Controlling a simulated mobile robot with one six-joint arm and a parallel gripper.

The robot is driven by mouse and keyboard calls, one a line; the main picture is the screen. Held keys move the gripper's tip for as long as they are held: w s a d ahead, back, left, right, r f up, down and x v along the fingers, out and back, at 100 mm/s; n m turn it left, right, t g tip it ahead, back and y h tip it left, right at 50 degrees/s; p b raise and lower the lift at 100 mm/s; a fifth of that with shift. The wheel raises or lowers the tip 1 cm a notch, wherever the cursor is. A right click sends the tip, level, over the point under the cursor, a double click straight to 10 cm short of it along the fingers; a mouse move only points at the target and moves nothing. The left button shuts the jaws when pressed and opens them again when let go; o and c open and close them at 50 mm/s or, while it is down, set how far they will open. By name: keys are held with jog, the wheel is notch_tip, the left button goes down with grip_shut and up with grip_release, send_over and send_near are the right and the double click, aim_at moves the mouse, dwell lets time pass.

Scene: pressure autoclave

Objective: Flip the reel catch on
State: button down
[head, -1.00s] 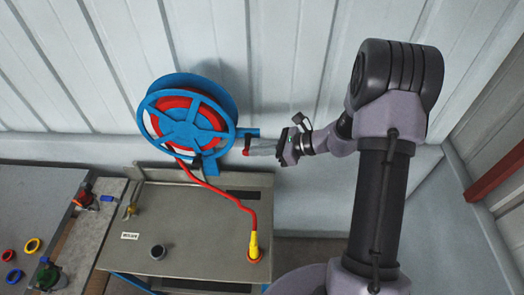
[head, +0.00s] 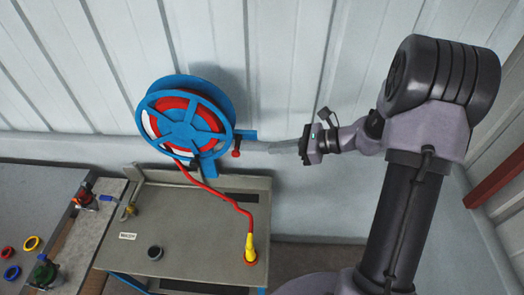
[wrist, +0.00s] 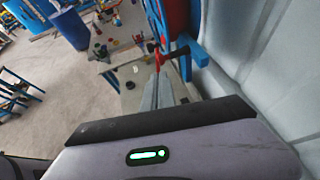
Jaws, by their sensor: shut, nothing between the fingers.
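The hose reel (head: 183,118) is a blue spoked wheel with red hose, standing against the wall. The red catch (head: 236,153) is a small lever with a rounded end, hanging by the blue bracket (head: 246,134) at the reel's right side. In the wrist view the red catch (wrist: 174,54) shows just beyond my fingertips. My gripper (head: 271,147) is shut and empty, with its pale fingers pointing left toward the catch. A gap separates the fingertips from the catch in the head view. In the wrist view my gripper (wrist: 158,76) partly overlaps the view toward the catch.
A red hose (head: 218,194) runs from the reel to a yellow fitting (head: 250,247) on the metal bench (head: 190,222). A dark round knob (head: 155,253) stands on the bench. A side table at left holds coloured rings (head: 31,243) and valves. The wall is close behind the reel.

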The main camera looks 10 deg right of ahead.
jog(key=v, duration=0.3)
jog(key=shift+d+r, duration=0.2)
jog(key=shift+s, duration=0.1)
jog(key=s+a+f+n+g+h+b, duration=0.25)
jog(key=s+a+f+n+b, duration=0.3)
jog(key=s+n+b, duration=0.35)
jog(key=s+a+f+n+g+h+b, duration=0.1)
jog(key=s+a+f+n+h+b, duration=0.4)
jog(key=b, duration=0.7)
jog(key=s+f+n+t+h+b, duration=0.1)
jog(key=s+f+n+t+b, duration=0.2)
jog(key=s+b, duration=0.4)
jog(key=s+f+n, duration=0.1)
jog(key=n, duration=0.1)
jog(key=shift+d+n+h, duration=0.15)
jog(key=shift+n+h, duration=0.15)
jog(key=shift+h, duration=0.05)
